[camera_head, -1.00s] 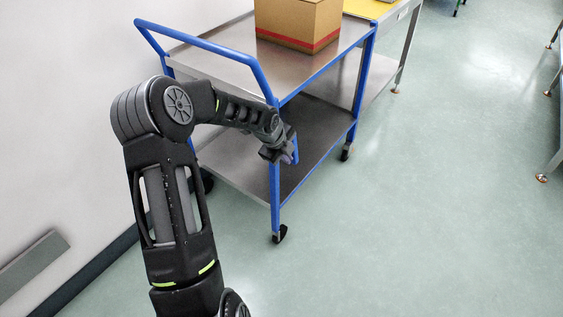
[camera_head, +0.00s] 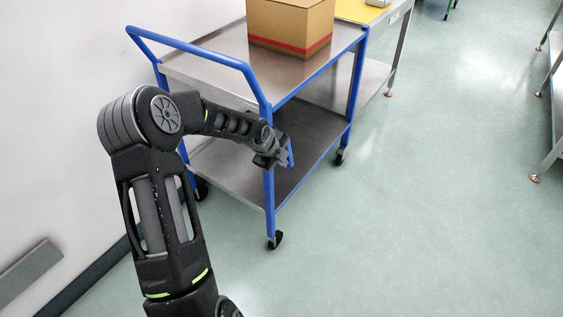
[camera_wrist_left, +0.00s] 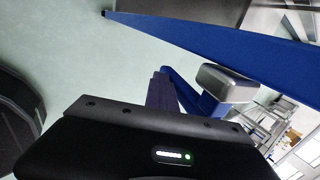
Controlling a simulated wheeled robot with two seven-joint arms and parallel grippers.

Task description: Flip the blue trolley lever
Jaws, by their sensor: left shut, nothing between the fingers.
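The blue trolley (camera_head: 267,190) stands ahead of me, with a blue frame and two grey shelves. A small blue lever (camera_head: 290,153) shows at its near right corner post, partly hidden by my left gripper (camera_head: 272,160). The gripper is at the lever, shut with nothing held. In the left wrist view, the lever (camera_wrist_left: 186,92) runs beside the shut dark fingers (camera_wrist_left: 161,92), close to a grey block (camera_wrist_left: 228,84). I cannot tell whether the fingers touch the lever. My right gripper is not in view.
A cardboard box (camera_head: 290,27) with a red band sits on the trolley's top shelf. A steel table (camera_head: 392,30) with a yellow top stands behind it. A white wall (camera_head: 60,90) is at the left. Open green floor (camera_head: 430,210) lies to the right.

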